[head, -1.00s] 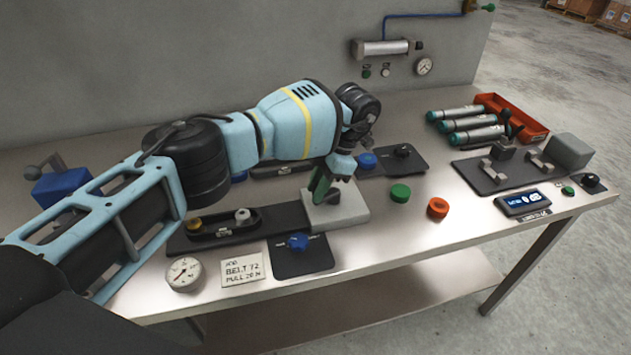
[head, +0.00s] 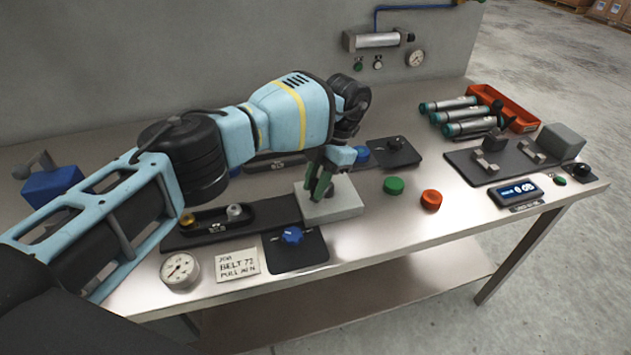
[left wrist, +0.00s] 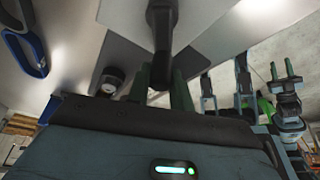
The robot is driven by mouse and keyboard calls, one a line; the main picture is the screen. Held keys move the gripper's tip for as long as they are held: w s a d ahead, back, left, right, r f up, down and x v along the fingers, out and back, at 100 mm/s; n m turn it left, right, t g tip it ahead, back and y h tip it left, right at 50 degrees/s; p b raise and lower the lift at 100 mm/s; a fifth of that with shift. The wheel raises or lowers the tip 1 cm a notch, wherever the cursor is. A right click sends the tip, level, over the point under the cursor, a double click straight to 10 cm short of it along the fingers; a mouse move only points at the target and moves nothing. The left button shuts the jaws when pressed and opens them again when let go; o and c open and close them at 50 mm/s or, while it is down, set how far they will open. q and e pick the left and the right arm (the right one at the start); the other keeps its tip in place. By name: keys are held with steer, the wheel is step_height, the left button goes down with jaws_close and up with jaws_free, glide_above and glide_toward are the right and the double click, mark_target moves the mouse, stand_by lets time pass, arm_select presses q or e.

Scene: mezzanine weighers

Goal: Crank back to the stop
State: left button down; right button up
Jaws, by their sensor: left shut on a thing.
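My left gripper (head: 322,184) reaches down over a light grey block (head: 345,207) at the end of a dark rail. Its green fingers are shut on a dark crank handle, and the hand hides most of the crank in the head view. In the left wrist view the dark crank (left wrist: 163,28) runs from the top down between the green fingers (left wrist: 160,84). The stop cannot be made out. My right gripper (left wrist: 283,71) shows small at the right of the left wrist view, its green fingers apart and empty.
A blue knob (head: 291,235) on a dark plate, a job card (head: 238,264) and a dial gauge (head: 179,270) lie in front. A green cap (head: 393,185) and an orange cap (head: 431,199) stand right of the block.

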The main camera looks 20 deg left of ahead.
arm_select(q)
steer(key=shift+f, duration=0.1)
steer(key=c, duration=1.2)
jaws_free()
steer(key=shift+c, duration=0.2)
steer(key=b+v, duration=0.2)
steer(key=v, duration=0.4)
steer(key=shift+w+d, duration=0.1)
steer(key=shift+w, duration=0.05)
steer(key=shift+v, duration=0.95)
arm_select(e)
steer(key=shift+s+a+f, duration=0.1)
steer(key=shift+s+f, duration=0.2)
steer(key=shift+f, duration=0.35)
steer(key=shift+s+a+f, duration=0.1)
steer(key=shift+s+f, duration=0.2)
steer(key=shift+f, duration=0.3)
steer(key=shift+d, duration=0.1)
